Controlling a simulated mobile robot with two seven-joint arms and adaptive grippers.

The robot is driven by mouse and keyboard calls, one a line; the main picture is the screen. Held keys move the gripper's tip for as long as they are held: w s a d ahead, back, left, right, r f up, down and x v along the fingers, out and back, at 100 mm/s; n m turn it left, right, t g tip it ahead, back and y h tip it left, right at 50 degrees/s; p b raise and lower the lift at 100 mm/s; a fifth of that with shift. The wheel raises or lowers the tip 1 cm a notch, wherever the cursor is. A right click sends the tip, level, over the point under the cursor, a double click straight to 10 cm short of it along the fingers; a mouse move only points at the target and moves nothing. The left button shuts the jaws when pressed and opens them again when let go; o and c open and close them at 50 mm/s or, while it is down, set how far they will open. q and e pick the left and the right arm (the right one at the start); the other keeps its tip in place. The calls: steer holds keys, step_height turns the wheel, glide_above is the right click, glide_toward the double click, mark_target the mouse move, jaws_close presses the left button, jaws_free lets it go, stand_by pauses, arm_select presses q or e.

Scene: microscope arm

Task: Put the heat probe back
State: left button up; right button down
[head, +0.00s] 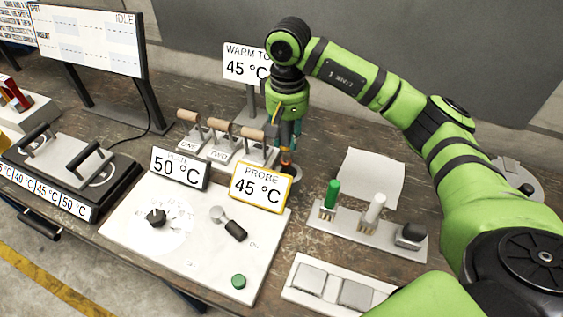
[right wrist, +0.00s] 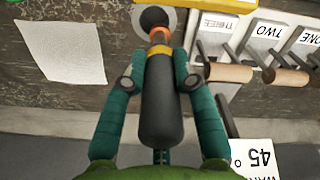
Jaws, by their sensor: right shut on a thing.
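My right gripper (head: 286,128) points down behind the PROBE 45 °C display (head: 260,187). In the right wrist view its teal fingers (right wrist: 160,82) are shut on the heat probe (right wrist: 162,110), which has a thick black handle, an orange band and a dark round end. In the head view the probe (head: 286,158) shows only partly below the fingers, roughly upright. A pale round base (right wrist: 184,20) lies around or beneath the probe's dark end. I cannot tell whether they touch. My left gripper is not in view.
A white paper (head: 372,177) and a holder strip (head: 340,224) with green, white and black items lie to the right. The control panel (head: 190,235) is in front.

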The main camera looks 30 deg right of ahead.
mark_target(289, 163)
steer(key=f+p, duration=0.1)
steer(key=f, duration=0.3)
steer(key=s+f+p, duration=0.1)
steer(key=f, duration=0.1)
steer(key=shift+f+p, duration=0.3)
steer(key=shift+p, duration=0.05)
steer(key=shift+d+f, duration=0.15)
steer(key=shift+f, duration=0.3)
steer(key=c, duration=1.4)
jaws_free()
steer(key=shift+f, duration=0.15)
steer(key=o, duration=0.4)
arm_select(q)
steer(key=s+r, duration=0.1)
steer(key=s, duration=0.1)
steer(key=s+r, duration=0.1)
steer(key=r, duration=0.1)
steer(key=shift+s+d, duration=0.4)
